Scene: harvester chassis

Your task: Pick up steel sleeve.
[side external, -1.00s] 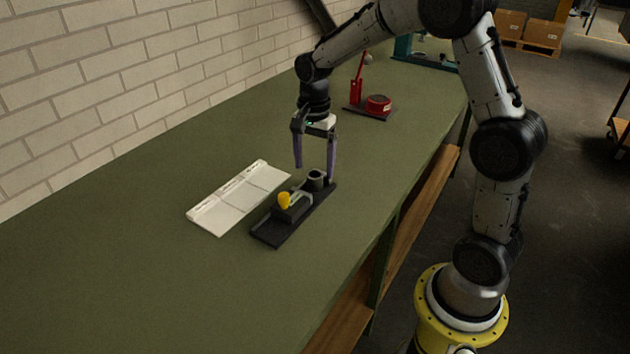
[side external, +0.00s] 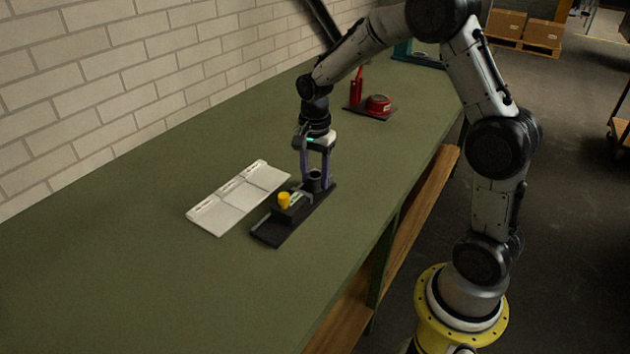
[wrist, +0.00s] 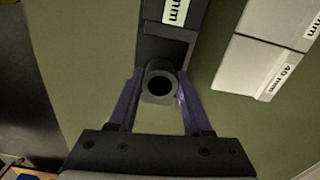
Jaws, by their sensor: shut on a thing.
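The steel sleeve (side external: 314,181) is a short dark grey ring standing upright at the far end of a black fixture (side external: 268,229). In the wrist view the sleeve (wrist: 160,84) shows its round dark bore from above. My gripper (side external: 315,180) points down over that end of the fixture, its purple fingers on either side of the sleeve. In the wrist view my gripper (wrist: 159,98) is shut on the sleeve. The sleeve still appears to be at the fixture; whether it is lifted at all I cannot tell.
A yellow knob (side external: 284,200) stands on the fixture near the sleeve. A pale three-panel tray (side external: 222,213) with size labels lies to the left. A red item on a dark base (side external: 378,104) stands farther back. The green bench (side external: 130,260) is clear at front left.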

